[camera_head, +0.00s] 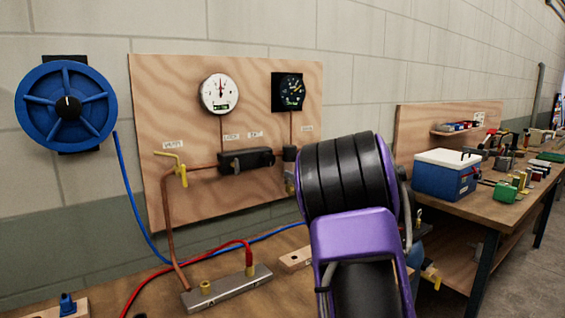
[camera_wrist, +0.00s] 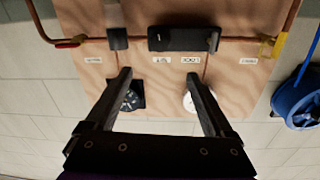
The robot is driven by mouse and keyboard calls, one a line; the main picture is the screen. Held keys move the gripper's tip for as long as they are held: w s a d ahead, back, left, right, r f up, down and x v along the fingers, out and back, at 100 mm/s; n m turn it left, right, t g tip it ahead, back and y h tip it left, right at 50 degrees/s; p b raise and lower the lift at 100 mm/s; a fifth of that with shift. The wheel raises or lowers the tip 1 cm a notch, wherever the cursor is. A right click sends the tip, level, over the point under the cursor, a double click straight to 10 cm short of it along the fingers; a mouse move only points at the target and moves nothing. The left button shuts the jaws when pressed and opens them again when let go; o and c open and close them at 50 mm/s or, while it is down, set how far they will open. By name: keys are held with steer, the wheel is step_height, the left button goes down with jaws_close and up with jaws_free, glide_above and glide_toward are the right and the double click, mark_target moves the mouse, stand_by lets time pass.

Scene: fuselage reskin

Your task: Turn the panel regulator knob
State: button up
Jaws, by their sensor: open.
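The wooden panel (camera_head: 240,110) stands against the wall, and my arm covers its lower right. A small black regulator body (camera_head: 289,153) sits on the copper pipe below the black-faced gauge (camera_head: 290,91). A grey and brass part hangs under it, partly hidden; which part is the knob is hard to tell. The wrist view looks upside down: the black regulator body (camera_wrist: 117,39) is at upper left, with a grey cylinder (camera_wrist: 112,14) above it. My gripper (camera_wrist: 158,76) is open and empty, apart from the regulator, its fingers overlapping the gauge area. My arm hides it in the head view.
A white gauge (camera_head: 220,93), black valve block (camera_head: 247,160) and yellow lever (camera_head: 175,167) are also on the panel. A blue hose reel (camera_head: 67,106) hangs left. A metal manifold (camera_head: 228,289) with hoses lies on the bench. A blue cooler (camera_head: 447,175) stands right.

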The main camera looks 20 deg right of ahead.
mark_target(270, 160)
steer(key=p+x, duration=0.1)
steer(key=x, duration=1.6)
steer(key=shift+w+a+f, duration=0.1)
steer(key=shift+w, duration=0.05)
steer(key=c, duration=1.4)
